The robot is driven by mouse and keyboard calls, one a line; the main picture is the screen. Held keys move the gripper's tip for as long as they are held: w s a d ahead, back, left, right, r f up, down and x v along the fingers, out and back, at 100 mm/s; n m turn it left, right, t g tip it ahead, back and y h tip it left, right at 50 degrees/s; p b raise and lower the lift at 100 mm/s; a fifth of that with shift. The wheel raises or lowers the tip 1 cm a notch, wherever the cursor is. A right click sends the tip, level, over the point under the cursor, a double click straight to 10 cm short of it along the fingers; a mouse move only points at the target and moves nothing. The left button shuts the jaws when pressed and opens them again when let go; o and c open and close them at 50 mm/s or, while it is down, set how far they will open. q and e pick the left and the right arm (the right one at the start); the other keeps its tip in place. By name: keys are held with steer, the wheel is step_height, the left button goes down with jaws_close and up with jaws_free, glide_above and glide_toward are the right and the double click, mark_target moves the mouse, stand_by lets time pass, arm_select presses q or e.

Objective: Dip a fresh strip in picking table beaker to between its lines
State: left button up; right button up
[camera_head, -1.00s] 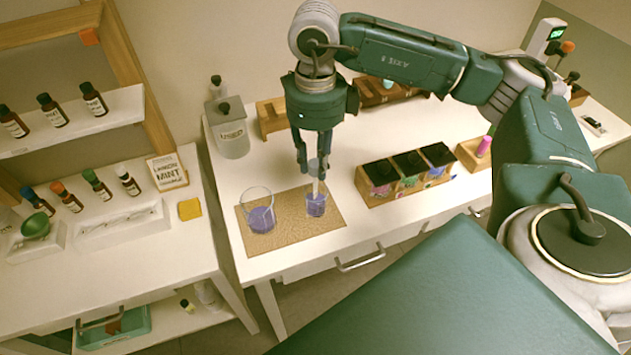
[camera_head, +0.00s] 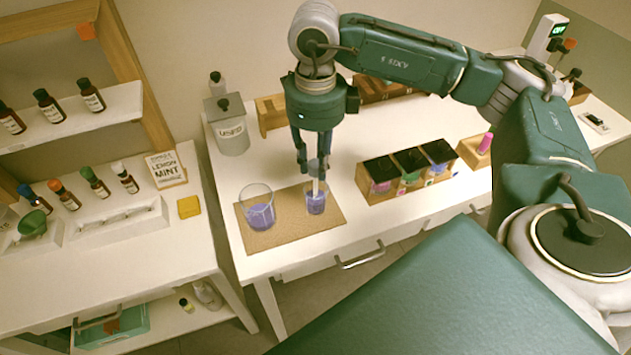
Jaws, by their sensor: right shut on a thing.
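My right gripper (camera_head: 314,168) points down over the brown mat (camera_head: 290,236) on the white table. It is shut on a thin pale strip (camera_head: 316,186). The strip hangs upright, its lower end inside the outline of the small beaker (camera_head: 316,204) with purple liquid. The strip's lines are too small to make out, and I cannot tell how deep it is in the liquid. A larger glass beaker (camera_head: 257,208), also with purple liquid, stands to the left on the same mat. My left gripper is not in view.
A lidded jar labelled "USED" (camera_head: 231,128) stands behind the mat. A wooden box with coloured compartments (camera_head: 376,196) is to the right. A gap separates this table from the left one with bottles (camera_head: 95,182) and a yellow block (camera_head: 189,207). Bare tabletop lies around the mat.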

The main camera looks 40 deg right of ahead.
steer(key=shift+f+b, duration=0.15)
steer(key=shift+b, duration=0.2)
stand_by(0.3)
stand_by(0.8)
steer(key=shift+r+p, duration=1.85)
steer(key=shift+r, duration=1.45)
